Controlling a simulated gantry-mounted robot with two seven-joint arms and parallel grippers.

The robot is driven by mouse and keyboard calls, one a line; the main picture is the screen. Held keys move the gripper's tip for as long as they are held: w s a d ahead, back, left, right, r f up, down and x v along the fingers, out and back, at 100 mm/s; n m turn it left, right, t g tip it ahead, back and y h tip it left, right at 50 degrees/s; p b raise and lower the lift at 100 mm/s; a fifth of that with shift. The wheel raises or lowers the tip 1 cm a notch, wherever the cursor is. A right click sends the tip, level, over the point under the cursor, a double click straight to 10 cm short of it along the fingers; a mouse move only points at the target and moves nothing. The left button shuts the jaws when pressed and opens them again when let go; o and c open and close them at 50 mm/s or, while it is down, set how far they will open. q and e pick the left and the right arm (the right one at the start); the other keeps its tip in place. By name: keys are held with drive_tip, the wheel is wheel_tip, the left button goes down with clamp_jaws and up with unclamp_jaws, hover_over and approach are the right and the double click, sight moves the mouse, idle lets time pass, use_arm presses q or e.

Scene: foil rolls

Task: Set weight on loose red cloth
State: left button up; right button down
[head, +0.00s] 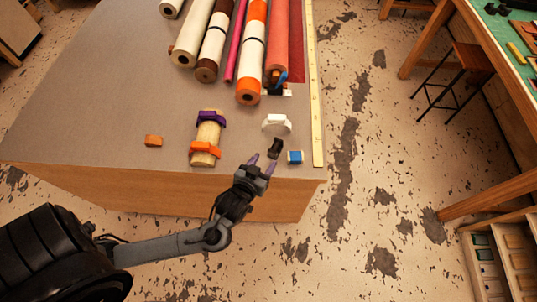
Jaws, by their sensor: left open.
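A salmon-red roll (276,35) lies at the right of the table's rolls, with a flat darker red strip of cloth (297,55) beside it along the table's right side. I cannot tell which small object is the weight. A small black object (275,147) stands near the front edge, a white rounded piece (276,124) lies behind it, and a blue-and-white block (295,157) is to its right. My left gripper (262,163) is open at the front edge, its purple-tipped fingers apart, just left of and below the black object. My right gripper is not in view.
Several more rolls (214,40) lie at the back. A cream roll (207,135) with purple and orange clamps lies at front centre, an orange block (153,140) to its left. A yellow ruler (317,110) runs along the right edge. The table's left side is clear.

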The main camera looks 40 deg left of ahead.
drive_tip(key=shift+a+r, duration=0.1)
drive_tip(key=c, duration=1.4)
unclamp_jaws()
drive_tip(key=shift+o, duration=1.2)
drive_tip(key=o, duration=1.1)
use_arm(q)
drive_tip(key=s+d+m+g+h, duration=0.2)
drive_tip(key=s+g, duration=0.2)
drive_tip(key=s, duration=0.3)
drive_tip(key=s+d+m+g+h, duration=0.1)
drive_tip(key=s+d+m+g, duration=0.1)
drive_tip(key=s+g, duration=0.3)
drive_tip(key=s+m, duration=0.1)
drive_tip(key=s, duration=0.2)
drive_tip(key=shift+d+r+g+h, duration=0.15)
drive_tip(key=shift+d+g+h, duration=0.15)
drive_tip(key=shift+h, duration=0.1)
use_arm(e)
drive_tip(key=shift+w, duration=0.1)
